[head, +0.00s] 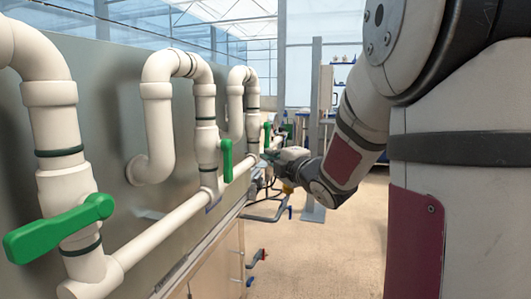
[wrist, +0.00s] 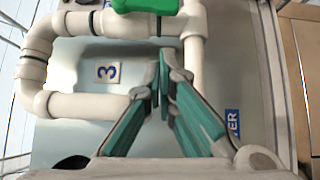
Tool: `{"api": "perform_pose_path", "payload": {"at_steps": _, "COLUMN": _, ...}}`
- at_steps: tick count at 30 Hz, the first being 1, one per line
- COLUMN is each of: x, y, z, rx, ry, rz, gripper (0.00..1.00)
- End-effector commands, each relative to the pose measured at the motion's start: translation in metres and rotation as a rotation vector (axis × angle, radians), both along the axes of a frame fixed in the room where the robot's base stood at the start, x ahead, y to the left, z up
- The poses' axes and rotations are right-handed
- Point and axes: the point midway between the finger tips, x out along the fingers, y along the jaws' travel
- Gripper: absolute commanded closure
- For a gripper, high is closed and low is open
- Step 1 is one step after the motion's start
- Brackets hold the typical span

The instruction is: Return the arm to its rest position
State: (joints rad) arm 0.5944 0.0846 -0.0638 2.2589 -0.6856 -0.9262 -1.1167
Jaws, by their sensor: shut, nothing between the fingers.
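My gripper (wrist: 163,68) shows in the wrist view with its two green-sided fingers shut at the tips and nothing between them. It points at a pale panel with white pipes (wrist: 90,107). A green valve handle (wrist: 148,5) lies at the top edge, beyond the fingertips. I cannot tell how far the fingertips are from the panel. In the head view my arm reaches down and away along the right side of the pipe wall. Its far end is small beside the pipes, and the fingers cannot be made out there.
White pipes (head: 156,120) with green handles, one near (head: 60,227) and one farther along (head: 227,160), line the grey panel (head: 110,90) on the left. A number 3 plate (wrist: 107,71) and a partly hidden blue label (wrist: 232,122) are on the panel. The floor (head: 320,255) is open at centre.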

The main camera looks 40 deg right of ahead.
Motion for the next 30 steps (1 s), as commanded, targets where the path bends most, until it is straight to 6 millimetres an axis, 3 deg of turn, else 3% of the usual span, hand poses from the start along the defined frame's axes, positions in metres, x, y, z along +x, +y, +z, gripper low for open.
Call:
{"api": "perform_pose_path", "payload": {"at_steps": 3, "x": -0.021, "y": 0.002, "z": 0.003, "rx": -0.001, "ry": -0.001, "rz": -0.002, "gripper": 1.0}}
{"api": "perform_pose_path", "payload": {"at_steps": 9, "x": -0.043, "y": 0.005, "z": 0.003, "rx": 0.0, "ry": -0.001, "rz": -0.001, "gripper": 1.0}}
{"api": "perform_pose_path", "payload": {"at_steps": 20, "x": -0.049, "y": 0.007, "z": 0.002, "rx": 0.011, "ry": 0.008, "rz": -0.006, "gripper": 1.0}}
{"api": "perform_pose_path", "payload": {"at_steps": 26, "x": -0.055, "y": 0.019, "z": -0.006, "rx": 0.165, "ry": 0.106, "rz": -0.098, "gripper": 1.0}}
{"api": "perform_pose_path", "payload": {"at_steps": 30, "x": -0.074, "y": 0.034, "z": -0.023, "rx": 0.365, "ry": 0.22, "rz": -0.217, "gripper": 1.0}}
